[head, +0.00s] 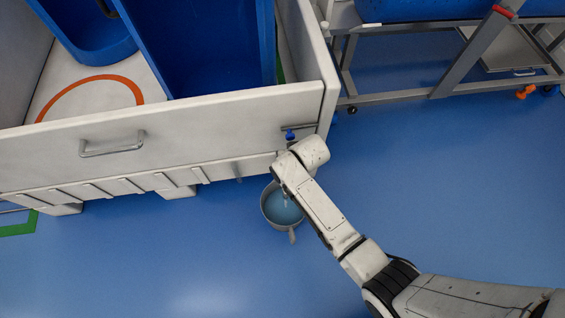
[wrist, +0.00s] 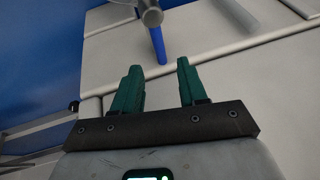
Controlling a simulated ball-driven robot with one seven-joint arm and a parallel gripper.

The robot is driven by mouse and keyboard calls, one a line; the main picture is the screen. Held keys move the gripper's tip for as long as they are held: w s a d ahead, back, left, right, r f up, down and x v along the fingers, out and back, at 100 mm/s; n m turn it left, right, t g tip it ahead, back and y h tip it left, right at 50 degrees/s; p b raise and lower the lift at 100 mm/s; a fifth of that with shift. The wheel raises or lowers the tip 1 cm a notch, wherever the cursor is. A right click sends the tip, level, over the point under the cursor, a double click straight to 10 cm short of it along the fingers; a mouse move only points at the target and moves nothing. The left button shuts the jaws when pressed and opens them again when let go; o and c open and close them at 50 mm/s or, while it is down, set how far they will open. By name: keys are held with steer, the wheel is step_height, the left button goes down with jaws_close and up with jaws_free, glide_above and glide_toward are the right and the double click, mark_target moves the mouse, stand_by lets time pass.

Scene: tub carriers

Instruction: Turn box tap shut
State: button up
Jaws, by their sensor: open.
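The white box (head: 210,125) stands at the upper left, with its tap low on the front wall near the right corner. The tap's blue handle (head: 290,135) shows just above my wrist in the head view; my arm hides the rest of the tap. In the wrist view the grey metal tap body (wrist: 150,14) is at the top edge, with the blue handle (wrist: 158,45) running down from it. My gripper (wrist: 159,67) is open, its green fingers apart. The handle's end appears just beyond and between the fingertips; contact cannot be told. My fingers are hidden in the head view.
A round pan (head: 267,214) holding bluish liquid stands on the floor below the tap, partly behind my arm. A metal handle (head: 112,145) sticks out from the box wall. A wheeled metal rack (head: 440,88) stands at the upper right.

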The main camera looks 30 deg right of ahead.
steer(key=b+x, duration=0.2)
steer(key=x, duration=0.3)
steer(key=shift+w+f, duration=0.1)
steer(key=shift+f, duration=0.25)
jaws_close()
stand_by(0.4)
